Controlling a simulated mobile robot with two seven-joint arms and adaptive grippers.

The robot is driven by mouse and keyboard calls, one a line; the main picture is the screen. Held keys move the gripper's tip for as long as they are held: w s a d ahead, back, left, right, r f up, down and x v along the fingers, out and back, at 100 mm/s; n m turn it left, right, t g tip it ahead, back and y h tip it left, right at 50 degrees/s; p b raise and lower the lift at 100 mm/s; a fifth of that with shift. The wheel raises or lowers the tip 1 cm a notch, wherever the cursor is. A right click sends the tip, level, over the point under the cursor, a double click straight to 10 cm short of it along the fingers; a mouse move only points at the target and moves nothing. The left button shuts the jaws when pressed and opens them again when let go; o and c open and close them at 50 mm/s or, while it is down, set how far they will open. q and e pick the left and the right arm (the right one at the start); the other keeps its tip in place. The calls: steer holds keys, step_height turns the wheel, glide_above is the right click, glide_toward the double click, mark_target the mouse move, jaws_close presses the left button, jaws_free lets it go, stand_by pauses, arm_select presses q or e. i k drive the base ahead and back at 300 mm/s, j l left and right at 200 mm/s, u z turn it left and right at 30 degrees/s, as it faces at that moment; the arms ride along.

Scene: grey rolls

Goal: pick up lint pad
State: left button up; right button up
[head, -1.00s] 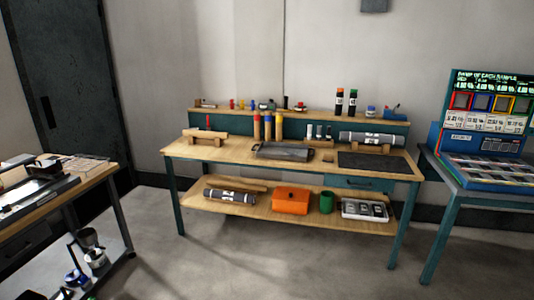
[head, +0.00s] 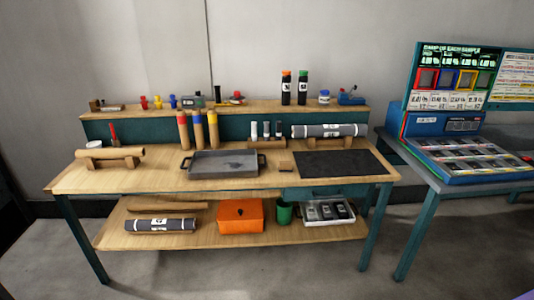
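No object is clearly recognisable as the lint pad at this size. A small brown block (head: 286,167) lies flat on the workbench (head: 150,180), between a grey tray (head: 222,164) and a black mat (head: 340,164); I cannot tell whether it is the pad. Neither of my grippers shows in the head view.
A grey roll (head: 328,130) rests on a wooden stand at the bench's back right. A brown roll (head: 110,153) lies at the left. The lower shelf holds another grey roll (head: 160,225), an orange box (head: 240,215) and a green cup (head: 284,212). A blue display (head: 455,135) stands right.

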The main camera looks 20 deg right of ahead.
mark_target(285, 166)
steer(key=i+z, duration=0.1)
steer(key=i, duration=0.7)
steer(key=i+j, duration=0.15)
steer(key=i, duration=0.65)
steer(key=l+z, duration=0.05)
